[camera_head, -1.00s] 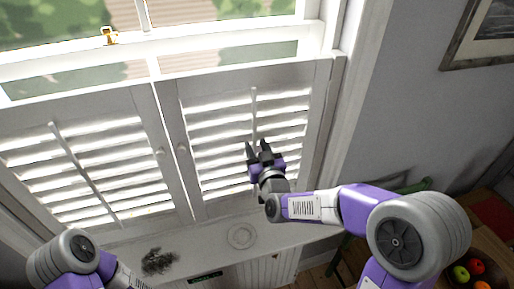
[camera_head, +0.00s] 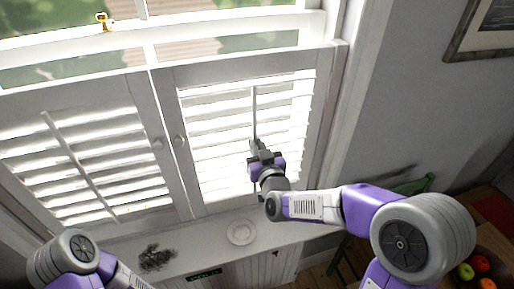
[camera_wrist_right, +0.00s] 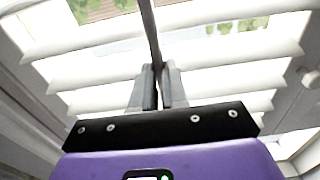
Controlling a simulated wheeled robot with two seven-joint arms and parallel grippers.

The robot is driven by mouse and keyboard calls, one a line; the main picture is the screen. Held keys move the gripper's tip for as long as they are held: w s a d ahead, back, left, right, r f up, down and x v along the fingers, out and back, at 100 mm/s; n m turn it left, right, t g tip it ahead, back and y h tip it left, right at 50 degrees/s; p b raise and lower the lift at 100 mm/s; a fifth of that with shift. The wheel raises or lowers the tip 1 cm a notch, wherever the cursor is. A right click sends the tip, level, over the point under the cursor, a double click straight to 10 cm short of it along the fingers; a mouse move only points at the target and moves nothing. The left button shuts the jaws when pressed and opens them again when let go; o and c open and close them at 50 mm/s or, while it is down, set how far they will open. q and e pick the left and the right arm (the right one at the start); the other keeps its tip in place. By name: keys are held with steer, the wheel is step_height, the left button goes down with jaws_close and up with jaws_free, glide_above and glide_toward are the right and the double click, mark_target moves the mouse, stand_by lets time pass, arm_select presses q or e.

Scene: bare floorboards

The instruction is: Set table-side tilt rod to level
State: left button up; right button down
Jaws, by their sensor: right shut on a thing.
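The table-side tilt rod (camera_head: 254,112) is a thin upright bar on the right shutter panel (camera_head: 176,130), in front of its white slats. My right gripper (camera_head: 256,146) is shut on the rod at about its middle. In the right wrist view the rod (camera_wrist_right: 149,32) runs up from between the two grey fingertips (camera_wrist_right: 158,80). The slats (camera_wrist_right: 85,72) there stand apart, with bright gaps and some greenery between them. The rod's lower part is hidden behind my gripper. My left gripper is outside the view; only part of my left arm shows at lower left.
The left shutter panel (camera_head: 150,105) has its own slanted-looking rod (camera_head: 72,155). A sill below holds a round white dish (camera_head: 241,233) and a dark clump (camera_head: 157,258). A green chair (camera_head: 412,186) and a table with fruit (camera_head: 466,271) stand at right.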

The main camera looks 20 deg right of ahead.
steer(key=shift+f, duration=0.4)
steer(key=c, duration=1.2)
jaws_free()
steer(key=shift+o, duration=0.2)
steer(key=s, duration=0.7)
steer(key=shift+s+d+b, duration=0.15)
steer(key=shift+s+b, duration=0.15)
steer(key=shift+b, duration=0.05)
